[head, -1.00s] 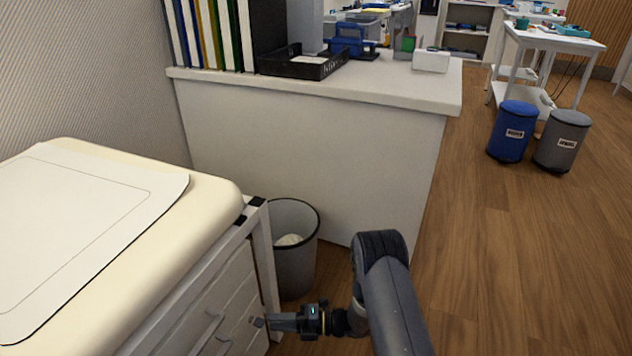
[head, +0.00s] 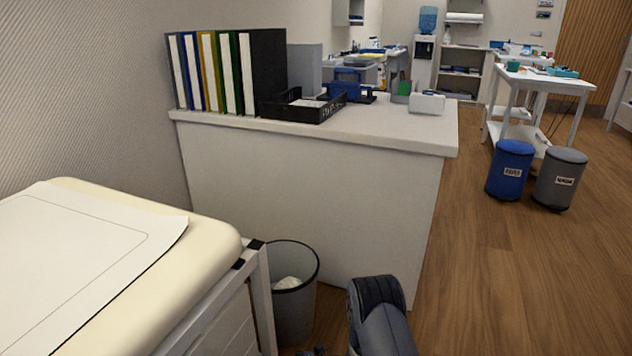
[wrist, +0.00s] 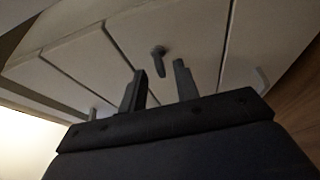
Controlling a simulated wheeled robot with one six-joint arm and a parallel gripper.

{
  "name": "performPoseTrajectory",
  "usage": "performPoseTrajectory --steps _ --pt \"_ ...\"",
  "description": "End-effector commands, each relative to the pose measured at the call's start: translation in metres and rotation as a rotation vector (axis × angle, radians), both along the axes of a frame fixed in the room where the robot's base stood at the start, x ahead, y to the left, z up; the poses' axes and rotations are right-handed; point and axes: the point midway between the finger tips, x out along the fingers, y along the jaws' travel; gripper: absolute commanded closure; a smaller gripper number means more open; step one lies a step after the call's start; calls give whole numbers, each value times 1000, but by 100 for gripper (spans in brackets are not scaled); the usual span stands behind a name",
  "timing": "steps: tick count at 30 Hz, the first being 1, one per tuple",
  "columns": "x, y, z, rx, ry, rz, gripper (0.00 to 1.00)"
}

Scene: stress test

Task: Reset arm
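My gripper (wrist: 160,88) shows in the wrist view with its two fingers apart and nothing between them. Beyond the fingers are pale drawer fronts (wrist: 85,60), with a small dark knob or key (wrist: 158,58) on one of them, seen past the gap between the fingertips. I cannot tell how far the fingertips are from it. In the head view my dark grey arm (head: 380,315) rises at the bottom edge; the gripper itself is almost wholly below the picture.
A cream padded couch (head: 215,240) on a white drawer frame stands at the left. A grey waste bin (head: 295,310) sits between it and the white counter (head: 310,190). Blue (head: 510,172) and grey (head: 560,180) bins stand at the right. The wooden floor (head: 500,280) at the right is clear.

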Motion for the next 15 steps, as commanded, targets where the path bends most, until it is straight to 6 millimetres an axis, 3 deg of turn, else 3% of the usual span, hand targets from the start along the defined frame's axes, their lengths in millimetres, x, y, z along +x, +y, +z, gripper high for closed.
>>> performPoseTrajectory --steps 12,14,15 --pt "1 -77 2 1 0 -5 70" --pt "1 -87 2 1 1 -6 70" --pt "-1 -76 -2 1 0 4 70"
